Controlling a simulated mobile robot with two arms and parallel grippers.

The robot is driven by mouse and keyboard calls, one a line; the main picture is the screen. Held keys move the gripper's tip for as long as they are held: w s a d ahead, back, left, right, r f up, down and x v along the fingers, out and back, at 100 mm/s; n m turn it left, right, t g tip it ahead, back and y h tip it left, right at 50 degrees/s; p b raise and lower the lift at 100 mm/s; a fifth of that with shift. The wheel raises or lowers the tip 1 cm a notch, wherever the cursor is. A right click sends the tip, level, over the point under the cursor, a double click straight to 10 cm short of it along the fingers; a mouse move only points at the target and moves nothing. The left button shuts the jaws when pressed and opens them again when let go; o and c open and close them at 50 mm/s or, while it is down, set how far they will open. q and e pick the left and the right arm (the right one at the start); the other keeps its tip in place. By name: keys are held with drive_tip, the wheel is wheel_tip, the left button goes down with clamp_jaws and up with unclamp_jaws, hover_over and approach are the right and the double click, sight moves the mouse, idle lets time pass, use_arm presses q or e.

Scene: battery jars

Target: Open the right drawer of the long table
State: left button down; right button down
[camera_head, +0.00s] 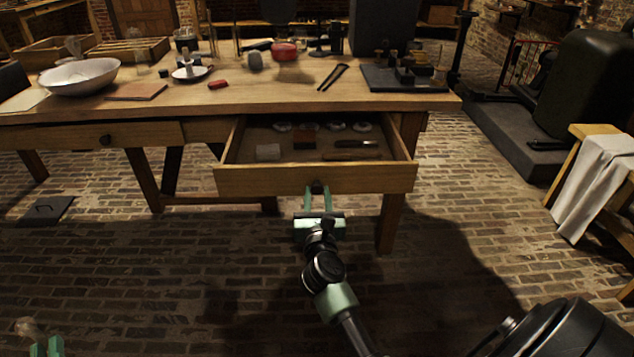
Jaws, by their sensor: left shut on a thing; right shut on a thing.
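The long table (230,97) has its right drawer (315,180) pulled well out toward me. Inside the drawer lie several small things, among them pale round ones, a reddish-brown block and a long dark tool. My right gripper (317,190) is shut on the dark knob (317,186) at the middle of the drawer front. The left drawer (100,136) of the table is closed. My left gripper (46,346) is at the bottom left corner, partly cut off, shut on a small pale brownish thing (28,328) that is too blurred to name.
On the table top stand a white bowl (80,76), a brown board (137,91), a red pot (285,50), black tongs (333,77) and a dark tray (400,79). A stool with a white cloth (597,190) is at the right. The brick floor before the table is mostly clear.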

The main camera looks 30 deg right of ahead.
use_arm(q)
drive_tip(key=shift+s+a+r, duration=0.25)
drive_tip(key=shift+s, duration=0.15)
use_arm(e)
drive_tip(key=shift+v, duration=1.25)
drive_tip(key=c, duration=1.1)
unclamp_jaws()
drive_tip(key=shift+o, duration=0.2)
drive_tip(key=shift+a, duration=0.1)
